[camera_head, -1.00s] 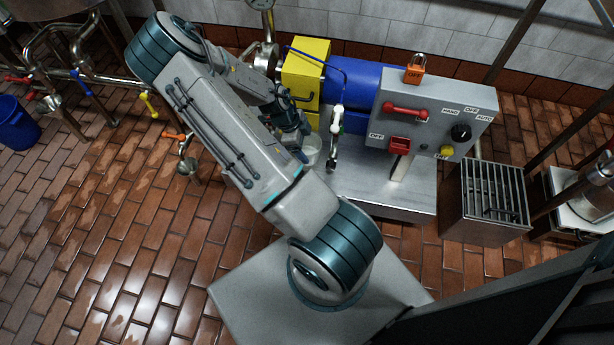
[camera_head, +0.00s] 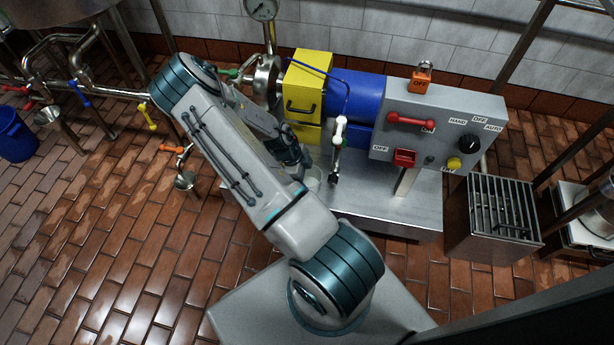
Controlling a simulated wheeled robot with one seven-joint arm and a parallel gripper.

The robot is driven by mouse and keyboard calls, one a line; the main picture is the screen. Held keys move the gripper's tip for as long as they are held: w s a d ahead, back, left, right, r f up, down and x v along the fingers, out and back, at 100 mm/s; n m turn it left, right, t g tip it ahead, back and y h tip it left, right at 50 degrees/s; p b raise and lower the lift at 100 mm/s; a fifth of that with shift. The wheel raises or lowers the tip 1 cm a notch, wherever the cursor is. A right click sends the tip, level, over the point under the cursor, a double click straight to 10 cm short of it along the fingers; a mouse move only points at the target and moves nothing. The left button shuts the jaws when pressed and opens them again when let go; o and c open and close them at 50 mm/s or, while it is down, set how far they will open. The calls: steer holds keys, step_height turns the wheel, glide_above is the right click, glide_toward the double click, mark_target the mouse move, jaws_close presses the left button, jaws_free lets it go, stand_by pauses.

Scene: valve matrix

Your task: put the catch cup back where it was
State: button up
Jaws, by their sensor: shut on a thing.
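The catch cup (camera_head: 313,178) is a small pale cup, partly hidden by my gripper and arm. It is beside the lower end of the small white-and-dark sampling valve (camera_head: 338,150), on its left. My gripper (camera_head: 300,170) is shut on the cup, above or at the left part of the grey metal bench (camera_head: 370,212). The fingertips are mostly hidden behind my arm. I cannot tell whether the cup touches the bench.
A yellow box (camera_head: 305,85) and blue drum (camera_head: 358,95) stand behind. The grey control panel (camera_head: 440,130), with its red handle and orange lock (camera_head: 422,80), is to the right. A slatted metal box (camera_head: 500,215) stands beyond. Pipes with coloured handles are at left.

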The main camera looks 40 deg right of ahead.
steer(key=shift+f, duration=0.15)
steer(key=o, duration=1.2)
